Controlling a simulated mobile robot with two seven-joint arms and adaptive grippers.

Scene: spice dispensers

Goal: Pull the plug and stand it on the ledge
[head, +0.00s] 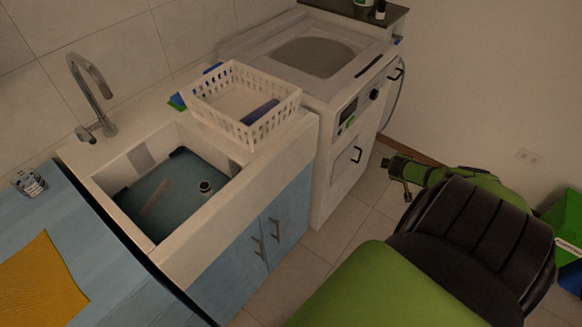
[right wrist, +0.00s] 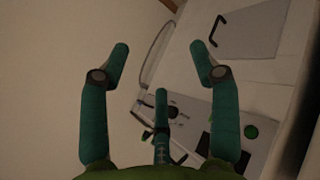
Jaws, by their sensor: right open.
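The sink (head: 128,171) is set in a pale counter at the left of the head view, with dark blue-green water or floor inside. A small round dark piece with a pale rim (head: 206,187), which looks like the plug, is in the sink near its right side. The pale ledge (head: 232,205) runs along the sink's front. My right gripper (head: 396,177) is to the right of the sink and washing machine, well away from the plug. In the right wrist view its fingers (right wrist: 158,58) are spread and empty, facing the machine's front. My left gripper is not in view.
A white basket (head: 240,98) stands on the counter right of the sink. A curved tap (head: 92,95) rises behind the sink. The washing machine (head: 340,135) adjoins the counter. A blue worktop with an orange cloth (head: 40,283) is at left. Tiled floor (head: 345,225) lies in front.

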